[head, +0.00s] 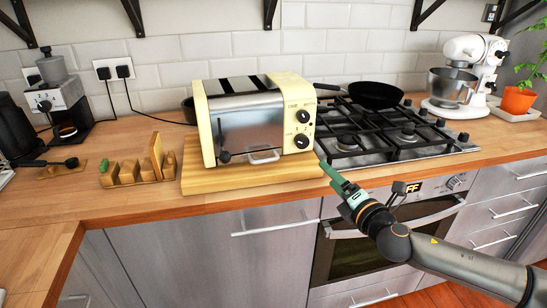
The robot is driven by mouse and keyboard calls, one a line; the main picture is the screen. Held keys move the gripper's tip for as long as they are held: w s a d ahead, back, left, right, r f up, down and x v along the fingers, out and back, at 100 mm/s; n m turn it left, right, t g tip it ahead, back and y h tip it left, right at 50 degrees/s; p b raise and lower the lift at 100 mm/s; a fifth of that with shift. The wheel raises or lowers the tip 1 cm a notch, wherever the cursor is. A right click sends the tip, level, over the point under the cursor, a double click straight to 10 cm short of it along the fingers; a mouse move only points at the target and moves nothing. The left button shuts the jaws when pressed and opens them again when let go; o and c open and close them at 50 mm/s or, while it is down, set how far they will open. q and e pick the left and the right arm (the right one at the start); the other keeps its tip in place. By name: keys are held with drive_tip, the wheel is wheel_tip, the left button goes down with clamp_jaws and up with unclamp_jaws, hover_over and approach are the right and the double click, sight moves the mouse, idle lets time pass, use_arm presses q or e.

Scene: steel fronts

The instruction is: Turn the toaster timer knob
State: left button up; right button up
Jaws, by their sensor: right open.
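A cream and steel toaster (254,118) stands on a wooden board (190,180) on the counter. Its right end panel carries two round black knobs, an upper knob (304,116) and a lower knob (301,141). My right gripper (325,167) is in front of the counter edge, below and to the right of the lower knob. It is apart from the toaster, open, with nothing seen between its fingers. My left gripper is not in view.
A gas hob (390,138) with a black pan (376,95) is right of the toaster. A coffee grinder (62,98) is farther left. An oven (375,250) sits below the hob.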

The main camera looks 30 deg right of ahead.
sight(303, 144)
drive_tip(key=shift+n+t, duration=0.3)
drive_tip(key=shift+n, duration=0.4)
drive_tip(key=shift+w+d+r+p, duration=0.1)
drive_tip(key=shift+w+r+p, duration=0.2)
drive_tip(key=shift+w, duration=1.9)
drive_tip(key=shift+w+a+r+p, duration=0.15)
drive_tip(key=shift+w+r, duration=0.2)
drive_tip(key=shift+w, duration=1.9)
drive_tip(key=shift+w+d+r+p, duration=0.2)
drive_tip(key=shift+w+r, duration=0.15)
drive_tip(key=shift+w, duration=1.85)
drive_tip(key=shift+c, duration=0.2)
clamp_jaws()
